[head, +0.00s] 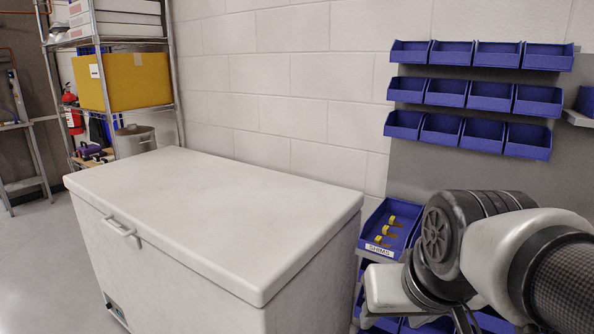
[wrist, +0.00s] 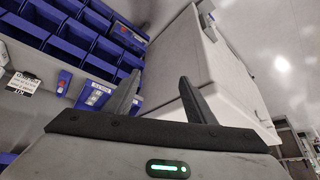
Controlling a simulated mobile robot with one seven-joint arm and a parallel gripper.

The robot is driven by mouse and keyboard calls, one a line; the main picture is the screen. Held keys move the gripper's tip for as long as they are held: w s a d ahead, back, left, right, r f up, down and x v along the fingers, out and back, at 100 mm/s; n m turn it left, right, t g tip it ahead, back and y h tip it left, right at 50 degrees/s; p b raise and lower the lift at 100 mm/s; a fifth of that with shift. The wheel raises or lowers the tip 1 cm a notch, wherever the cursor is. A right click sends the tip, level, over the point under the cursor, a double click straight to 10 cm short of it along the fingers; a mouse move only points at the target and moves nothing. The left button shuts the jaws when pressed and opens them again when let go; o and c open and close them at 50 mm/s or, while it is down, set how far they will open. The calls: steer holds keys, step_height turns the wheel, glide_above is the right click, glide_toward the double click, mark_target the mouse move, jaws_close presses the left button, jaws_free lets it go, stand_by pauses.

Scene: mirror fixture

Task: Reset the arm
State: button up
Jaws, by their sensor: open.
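My arm (head: 480,240) is bent at the lower right of the head view, in front of the blue bins. My gripper (wrist: 159,84) shows in the wrist view with its two dark fingers apart and nothing between them. In the head view, dark finger-like parts show at the bottom edge below the arm, partly cut off. The wrist view is tilted, with the white chest (wrist: 215,75) beyond the fingers on the right and blue bins on the left.
A closed white chest freezer (head: 220,205) stands left of my arm. A blue bin with yellow-tipped pieces (head: 374,243) is close beside my arm. A wire shelf holds a yellow box (head: 137,80). Floor is open at far left.

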steer(key=s, duration=0.4)
step_height(320, 180, up, 21)
steer(key=p, duration=2.1)
steer(key=shift+r, duration=0.2)
